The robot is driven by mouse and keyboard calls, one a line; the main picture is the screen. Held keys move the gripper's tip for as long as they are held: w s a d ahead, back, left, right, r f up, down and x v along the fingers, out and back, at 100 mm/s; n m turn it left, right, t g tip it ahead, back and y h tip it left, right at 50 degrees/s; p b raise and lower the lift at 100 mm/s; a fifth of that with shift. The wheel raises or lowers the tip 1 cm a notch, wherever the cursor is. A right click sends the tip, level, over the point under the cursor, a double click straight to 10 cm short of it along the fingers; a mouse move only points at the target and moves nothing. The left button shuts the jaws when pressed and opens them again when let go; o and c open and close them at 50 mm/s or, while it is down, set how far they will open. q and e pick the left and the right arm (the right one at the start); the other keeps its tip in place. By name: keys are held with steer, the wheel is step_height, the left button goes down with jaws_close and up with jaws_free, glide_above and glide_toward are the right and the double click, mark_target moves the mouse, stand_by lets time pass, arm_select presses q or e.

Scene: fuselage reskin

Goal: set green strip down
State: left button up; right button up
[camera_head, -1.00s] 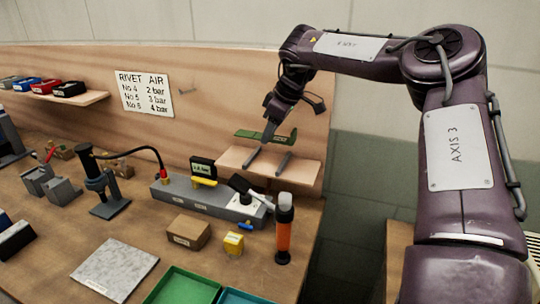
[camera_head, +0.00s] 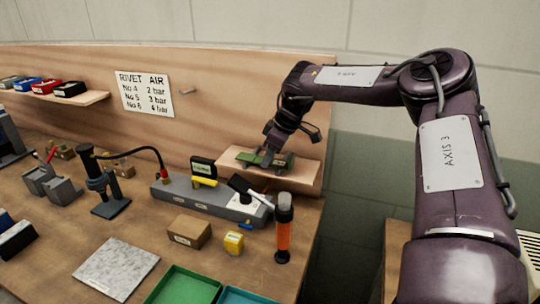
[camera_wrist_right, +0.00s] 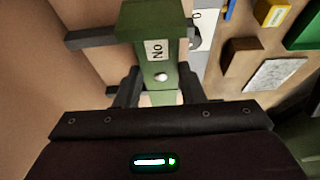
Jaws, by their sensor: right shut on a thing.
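The green strip (camera_head: 246,158) is at the small wooden shelf on the back panel in the head view, across two dark bars. My right gripper (camera_head: 267,157) reaches down to it from above and is shut on it. In the right wrist view the strip (camera_wrist_right: 150,22) runs up between the fingers of my gripper (camera_wrist_right: 160,88), with a white label reading "No" and a rivet-like dot. A dark bar (camera_wrist_right: 88,39) sticks out beside it. Whether the strip rests on the bars or hangs just above them I cannot tell. My left gripper is not in view.
The shelf (camera_head: 304,172) has some bare wood at its right end. A green tray (camera_head: 182,287) is at the front.

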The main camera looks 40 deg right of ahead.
steer(key=shift+f, duration=0.25)
steer(key=o, duration=1)
steer(key=shift+r, duration=0.1)
steer(key=shift+r+p, duration=0.45)
steer(key=shift+b+v, duration=0.85)
steer(key=shift+v, duration=5.05)
steer(key=shift+d, duration=0.1)
